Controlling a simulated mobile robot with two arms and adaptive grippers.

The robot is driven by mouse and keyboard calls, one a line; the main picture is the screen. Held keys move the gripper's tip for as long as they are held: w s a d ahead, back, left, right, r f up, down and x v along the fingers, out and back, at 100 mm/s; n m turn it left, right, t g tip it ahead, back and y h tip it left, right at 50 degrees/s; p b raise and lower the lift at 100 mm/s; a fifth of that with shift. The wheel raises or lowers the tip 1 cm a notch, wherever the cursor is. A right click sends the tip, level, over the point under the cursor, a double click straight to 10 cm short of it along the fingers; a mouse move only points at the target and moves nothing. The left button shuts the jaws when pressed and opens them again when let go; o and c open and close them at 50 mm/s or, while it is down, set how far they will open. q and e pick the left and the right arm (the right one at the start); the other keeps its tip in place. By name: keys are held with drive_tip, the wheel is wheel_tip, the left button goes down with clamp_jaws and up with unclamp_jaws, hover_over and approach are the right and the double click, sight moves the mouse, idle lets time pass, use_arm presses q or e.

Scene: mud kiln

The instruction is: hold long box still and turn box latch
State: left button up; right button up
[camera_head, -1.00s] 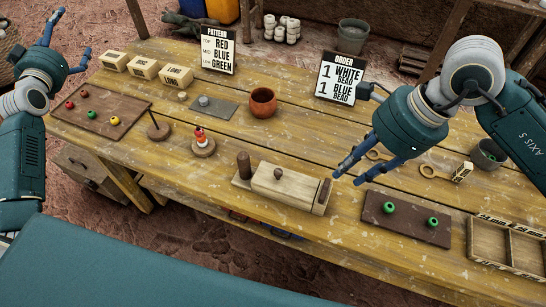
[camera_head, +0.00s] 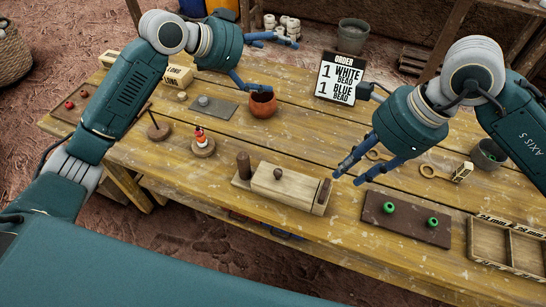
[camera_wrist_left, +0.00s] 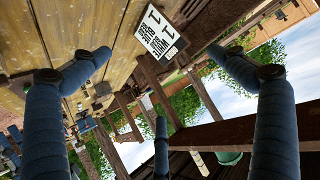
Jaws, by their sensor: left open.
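The long box (camera_head: 290,191) is pale wood and sits near the front middle of the table, with a dark round knob (camera_head: 278,173) on its lid. A dark upright peg (camera_head: 243,165) stands at its left end, and a dark strip (camera_head: 323,192) lies at its right end. I cannot tell which is the latch. My left gripper (camera_head: 281,68) is open and empty, in the air beyond the box near the clay bowl. Its wrist view shows spread fingers with nothing between them. My right gripper (camera_head: 350,134) is open and empty, its lower fingers right of the box, apart from it.
The clay bowl (camera_head: 262,104) overlaps a left fingertip in the picture. The order sign (camera_head: 340,79) stands between my grippers. A stacked bead stand (camera_head: 202,145) is left of the box; a brown board (camera_head: 407,219) with green beads and a divided tray (camera_head: 490,245) are right of it.

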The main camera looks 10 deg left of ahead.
use_arm(q)
drive_tip(key=s+d+f+m+g, duration=0.3)
drive_tip(key=s+d+m+g, duration=0.1)
drive_tip(key=s+d, duration=0.3)
drive_tip(key=m+g+y, duration=0.5)
drive_tip(key=m+y, duration=0.1)
approach(277, 183)
drive_tip(key=shift+s+d+f, duration=0.1)
drive_tip(key=shift+d+f, duration=0.25)
drive_tip(key=shift+s+a+f, duration=0.1)
drive_tip(key=shift+s+f, duration=0.05)
drive_tip(key=shift+f, duration=0.15)
drive_tip(key=f, duration=0.3)
drive_tip(key=d+f, duration=0.1)
drive_tip(key=f, duration=0.6)
drive_tip(key=shift+d+f, duration=0.1)
drive_tip(key=shift+d, duration=0.1)
drive_tip(key=c, duration=1.4)
drive_tip(key=shift+o, duration=0.2)
